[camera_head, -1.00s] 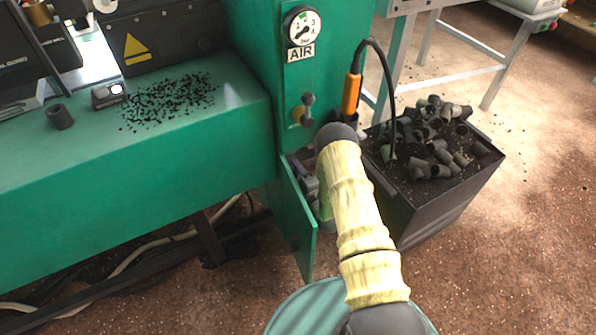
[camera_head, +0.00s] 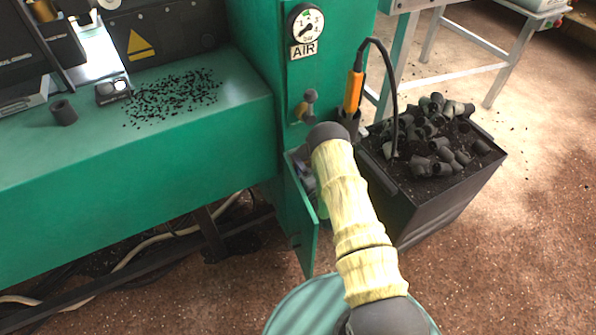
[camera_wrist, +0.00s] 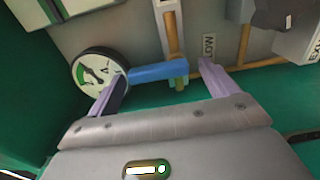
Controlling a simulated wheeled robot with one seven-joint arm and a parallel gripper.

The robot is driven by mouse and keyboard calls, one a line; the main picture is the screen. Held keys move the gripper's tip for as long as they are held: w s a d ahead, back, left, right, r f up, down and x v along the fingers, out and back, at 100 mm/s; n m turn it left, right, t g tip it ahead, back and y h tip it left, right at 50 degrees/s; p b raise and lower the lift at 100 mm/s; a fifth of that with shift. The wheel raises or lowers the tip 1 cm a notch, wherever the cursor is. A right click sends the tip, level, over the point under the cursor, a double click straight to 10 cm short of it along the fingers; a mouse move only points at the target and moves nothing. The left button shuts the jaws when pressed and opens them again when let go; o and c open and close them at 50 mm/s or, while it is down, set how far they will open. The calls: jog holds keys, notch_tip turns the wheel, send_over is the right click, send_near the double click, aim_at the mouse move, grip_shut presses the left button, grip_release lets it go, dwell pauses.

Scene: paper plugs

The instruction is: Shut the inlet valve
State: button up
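In the wrist view, a blue lever (camera_wrist: 158,72) lies across an upright brass-coloured pipe (camera_wrist: 171,32). I cannot read a label naming it as the inlet valve. My gripper (camera_wrist: 162,70) has two purple fingers spread apart, one towards each end of the lever. The lever shows between the fingertips; I cannot tell whether they touch it. In the head view, my arm reaches into the open cabinet under the green machine (camera_head: 240,110), and the arm and cabinet door (camera_head: 303,225) mostly hide the gripper and lever.
A round gauge (camera_wrist: 98,68) is close beside the left finger. A dark bin (camera_head: 425,205) of black plugs stands right of the cabinet. An AIR gauge (camera_head: 305,24) is above.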

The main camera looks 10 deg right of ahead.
jog(key=p+v, duration=0.6)
jog(key=v, duration=1.1)
jog(key=shift+s, duration=0.2)
dwell(0.3)
